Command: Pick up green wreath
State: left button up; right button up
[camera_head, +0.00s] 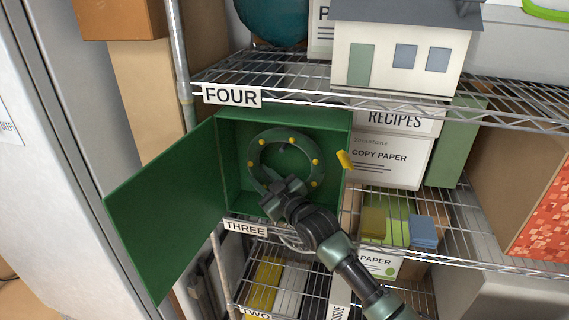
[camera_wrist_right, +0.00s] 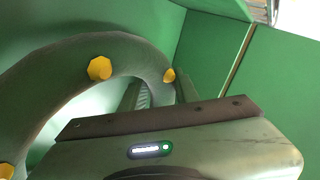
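The green wreath (camera_head: 255,150), a dark green ring with yellow knobs, stands upright inside an open green cabinet (camera_head: 232,170) on the wire shelf. My right gripper (camera_head: 282,186) reaches into the cabinet at the wreath's lower part. In the right wrist view the wreath (camera_wrist_right: 65,78) arches from the left and comes down between the two fingers of the right gripper (camera_wrist_right: 158,94). The fingers stand apart on either side of the ring, with one ribbed inner pad showing; firm contact is not visible. The gripper hides the wreath's bottom. My left gripper is not in view.
The cabinet's door (camera_head: 165,210) is swung open to the left. A yellow handle (camera_head: 345,160) shows at the cabinet's right edge. Paper boxes (camera_head: 390,160) stand close on the right. A wire shelf (camera_head: 300,75) holding a toy house (camera_head: 400,60) lies above.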

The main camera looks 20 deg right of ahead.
grip_shut()
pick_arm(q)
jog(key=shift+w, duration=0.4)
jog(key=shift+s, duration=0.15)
pick_arm(e)
jog(key=shift+r, duration=0.1)
jog(key=shift+r, duration=0.65)
pick_arm(q)
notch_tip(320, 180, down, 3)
jog(key=b, duration=0.2)
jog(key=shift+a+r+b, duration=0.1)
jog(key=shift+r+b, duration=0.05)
jog(key=shift+b, duration=0.25)
pick_arm(e)
jog(key=s+a, duration=1)
jog(key=s, duration=0.5)
